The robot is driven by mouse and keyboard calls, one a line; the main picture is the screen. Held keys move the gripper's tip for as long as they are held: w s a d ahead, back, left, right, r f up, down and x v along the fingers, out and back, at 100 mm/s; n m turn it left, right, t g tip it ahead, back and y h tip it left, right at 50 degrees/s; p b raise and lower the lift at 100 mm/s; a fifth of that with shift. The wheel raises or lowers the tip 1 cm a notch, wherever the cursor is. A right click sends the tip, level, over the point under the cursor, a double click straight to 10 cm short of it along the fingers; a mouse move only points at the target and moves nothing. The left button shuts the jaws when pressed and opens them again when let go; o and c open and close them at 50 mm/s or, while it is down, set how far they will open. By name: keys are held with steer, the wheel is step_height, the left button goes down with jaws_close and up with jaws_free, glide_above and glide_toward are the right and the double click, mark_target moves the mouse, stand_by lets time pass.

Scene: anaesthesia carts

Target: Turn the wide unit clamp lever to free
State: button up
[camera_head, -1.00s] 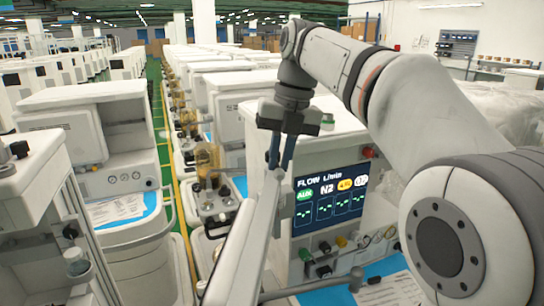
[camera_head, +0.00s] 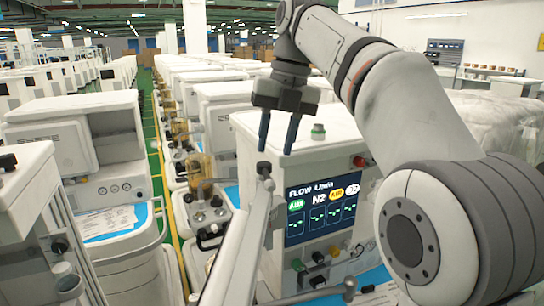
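The wide unit (camera_head: 250,125) is a white cart with a dark "FLOW L/min" display (camera_head: 322,209), right of centre. I cannot tell which part is its clamp lever. A long pale grey bar (camera_head: 232,255) rises in front of the unit and has a small black knob (camera_head: 264,169) at its upper end. My gripper (camera_head: 275,151) points down just above this knob. Its two dark fingers are apart with nothing visible between them. Whether a fingertip touches the knob is not clear.
A green-topped knob (camera_head: 318,132) stands on the unit's top, right of my fingers. A red knob (camera_head: 359,161) is on its upper right. Small valves line the panel below the display. Another white cart (camera_head: 75,115) stands at left, beyond a narrow green aisle.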

steer(key=shift+d+r, duration=0.2)
steer(key=shift+r, duration=0.7)
